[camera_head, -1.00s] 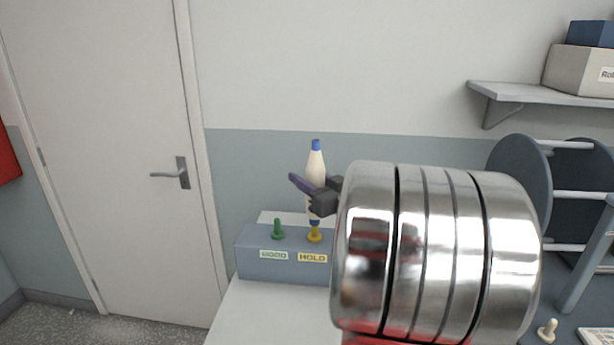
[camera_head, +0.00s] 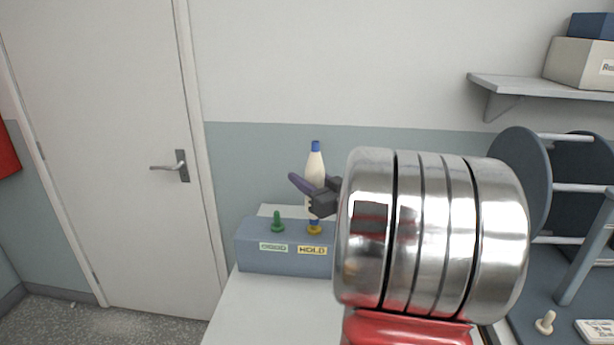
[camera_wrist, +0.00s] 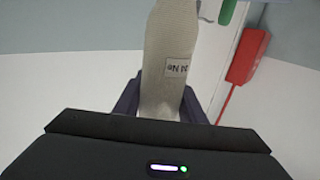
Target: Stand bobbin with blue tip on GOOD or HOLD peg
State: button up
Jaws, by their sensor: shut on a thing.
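The cream bobbin with the blue tip (camera_head: 315,163) stands upright over the yellow HOLD peg (camera_head: 314,230) in the head view. Its lower end covers the peg's upper part, and only the peg's base shows. Whether it rests fully down cannot be seen. My gripper (camera_head: 312,190) is shut on the bobbin around its middle, with dark fingers on either side. The bobbin's body with a small label also shows in the wrist view (camera_wrist: 168,60). The green GOOD peg (camera_head: 277,222) is bare, left of the bobbin. Both pegs stand on a blue-grey block (camera_head: 285,262).
My arm hides the block's right end. A dark rack with round discs (camera_head: 522,190) stands at the right, with a pale peg-like piece (camera_head: 545,322) before it. A shelf (camera_head: 535,88) with boxes hangs above. The table left of my arm (camera_head: 255,315) is clear.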

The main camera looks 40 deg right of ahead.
jog(key=shift+f, duration=0.8)
jog(key=o, duration=1.3)
jog(key=s, duration=0.4)
jog(key=s+a, duration=0.1)
jog(key=s, duration=0.4)
jog(key=s+a, duration=0.1)
jog(key=s, duration=0.3)
jog(key=shift+s+a+f, duration=0.1)
jog(key=shift+s+a, duration=0.1)
jog(key=shift+s, duration=0.1)
